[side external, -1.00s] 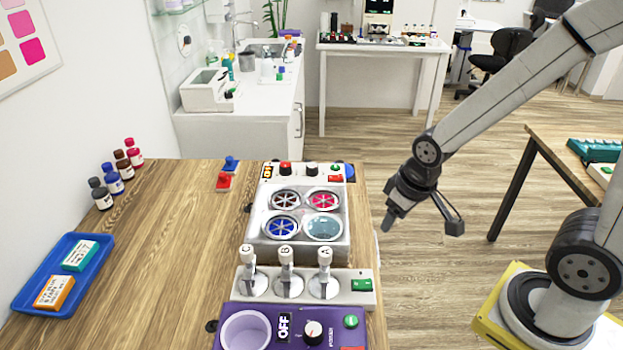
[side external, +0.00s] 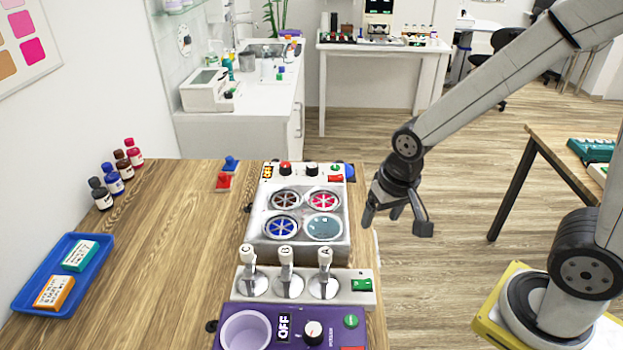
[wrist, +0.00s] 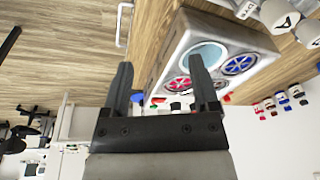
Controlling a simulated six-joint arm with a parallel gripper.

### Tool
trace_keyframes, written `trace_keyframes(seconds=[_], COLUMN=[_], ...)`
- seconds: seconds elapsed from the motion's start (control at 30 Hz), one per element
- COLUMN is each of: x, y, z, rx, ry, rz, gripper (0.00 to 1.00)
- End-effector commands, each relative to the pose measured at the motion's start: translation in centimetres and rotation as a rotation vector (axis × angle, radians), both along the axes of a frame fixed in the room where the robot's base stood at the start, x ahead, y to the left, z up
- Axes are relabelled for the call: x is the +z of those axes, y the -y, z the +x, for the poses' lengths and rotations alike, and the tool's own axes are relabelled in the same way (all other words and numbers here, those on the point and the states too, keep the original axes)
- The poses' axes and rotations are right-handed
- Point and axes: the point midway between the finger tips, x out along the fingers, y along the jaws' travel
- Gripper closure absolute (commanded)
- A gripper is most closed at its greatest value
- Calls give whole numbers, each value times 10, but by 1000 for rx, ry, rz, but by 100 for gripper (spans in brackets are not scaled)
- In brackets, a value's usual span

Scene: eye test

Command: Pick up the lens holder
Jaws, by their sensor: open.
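No piece is plainly marked as the lens holder. The likeliest are the upright white-headed pieces lettered C (side external: 250,254), B (side external: 286,256) and A (side external: 325,257), with metal stems and round bases. They stand in a row on a white rack (side external: 360,298). In the wrist view the A piece (wrist: 282,16) is at the top right, partly cut off. My gripper (side external: 396,222) is open and empty, to the right of and behind the row, beside the table's right edge.
The white box (side external: 343,245) with several round wells stands behind the rack. A purple unit (side external: 265,345) marked OFF stands in front. A blue tray (side external: 22,296) with two small boxes and several bottles (side external: 114,184) are at left. Bare wood lies between.

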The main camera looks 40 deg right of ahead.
Motion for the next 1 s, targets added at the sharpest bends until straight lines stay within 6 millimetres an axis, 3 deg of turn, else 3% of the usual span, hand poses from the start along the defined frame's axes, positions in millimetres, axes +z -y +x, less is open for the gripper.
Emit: trace_keyframes(seconds=[1.0], x=[35], y=[-99], z=[27], rx=[-1157], ry=[-156], rz=[111], gripper=[23])
